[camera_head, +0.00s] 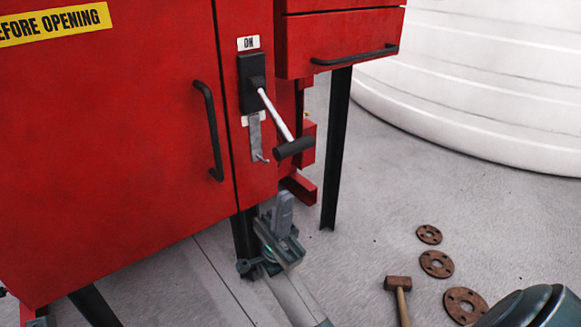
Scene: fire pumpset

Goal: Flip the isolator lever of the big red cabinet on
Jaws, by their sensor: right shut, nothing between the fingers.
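The big red cabinet (110,140) fills the left of the view. Its isolator lever has a black housing (252,83), a silver shaft (275,113) and a black crossbar grip (294,148). The lever sticks out from the cabinet and slopes down to the right. A white ON label (248,43) is above the housing; another label below it is mostly hidden by a grey metal hasp (256,138). My right gripper (284,204) is shut and empty, below the lever grip and apart from it. My left gripper is not in view.
A black door handle (210,130) is left of the lever. A smaller red box (340,40) with a handle juts out at the right, on a black leg (337,150). A hammer (399,290) and rusty flanges (437,264) lie on the floor. A white tank (480,75) stands behind.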

